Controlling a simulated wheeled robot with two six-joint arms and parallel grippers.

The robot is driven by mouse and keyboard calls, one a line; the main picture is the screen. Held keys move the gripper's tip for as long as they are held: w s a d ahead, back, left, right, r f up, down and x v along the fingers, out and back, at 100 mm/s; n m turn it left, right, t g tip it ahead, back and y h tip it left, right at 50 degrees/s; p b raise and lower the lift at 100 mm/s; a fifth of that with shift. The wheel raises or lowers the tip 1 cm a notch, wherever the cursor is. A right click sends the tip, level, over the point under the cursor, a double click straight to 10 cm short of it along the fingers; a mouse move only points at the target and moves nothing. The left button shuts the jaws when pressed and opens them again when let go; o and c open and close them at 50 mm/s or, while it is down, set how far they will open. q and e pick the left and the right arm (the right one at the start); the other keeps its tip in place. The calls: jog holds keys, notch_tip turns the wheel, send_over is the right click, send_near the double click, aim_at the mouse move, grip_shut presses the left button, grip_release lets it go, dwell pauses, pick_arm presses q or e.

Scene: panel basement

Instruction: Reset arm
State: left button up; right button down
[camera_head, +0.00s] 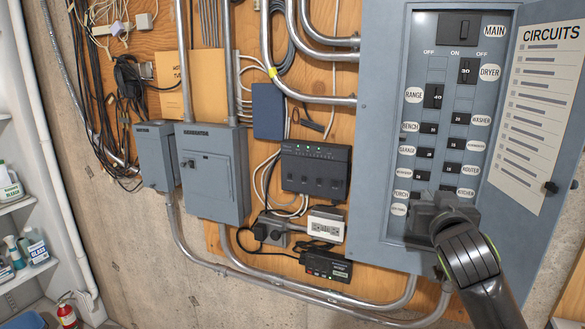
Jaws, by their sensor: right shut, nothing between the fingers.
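My right gripper (440,214) is shut with nothing between its fingers, and its arm comes in from the lower right. It is in front of the lower part of the grey breaker panel (378,140), near the bottom breaker rows. The gripper hides part of the lowest breakers and labels. The panel's door (555,30) stands open to the right with a CIRCUITS list (540,100) on it. The MAIN breaker (459,28) shows at the top. My left gripper is not in view.
Left of the panel are a black router box (316,171), a generator box (211,175) and a smaller grey box (156,157). Metal conduits (310,292) run below them. Shelves with bottles (35,246) and a red extinguisher (66,315) are at the far left.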

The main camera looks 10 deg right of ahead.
jog(key=s+a+f+n+g+y, duration=0.1)
jog(key=s+f+g, duration=0.2)
jog(key=s+f, duration=0.7)
jog(key=s+a+f+n+g+y, duration=0.1)
jog(key=s+f+g, duration=0.25)
jog(key=f, duration=1.35)
jog(key=s+a+f+g, duration=0.1)
jog(key=s+f+g, duration=0.1)
jog(key=s+f, duration=0.35)
jog(key=s+a+f+g+y, duration=0.1)
jog(key=s+f+g, duration=0.15)
jog(key=s, duration=0.65)
jog(key=s+a+f+g, duration=0.2)
jog(key=s+f, duration=0.3)
jog(key=s, duration=0.3)
notch_tip(320, 180, down, 35)
jog(key=d+g+b, duration=0.2)
jog(key=b, duration=0.6)
jog(key=s+f+b, duration=0.3)
jog(key=s+f, duration=0.4)
jog(key=f, duration=0.3)
jog(key=s+a+f+y+b, duration=0.1)
jog(key=s+f+b, duration=0.2)
jog(key=s+f, duration=0.5)
jog(key=shift+a+f+n+g, duration=0.2)
jog(key=shift+f+n+g, duration=0.2)
jog(key=shift+f, duration=0.5)
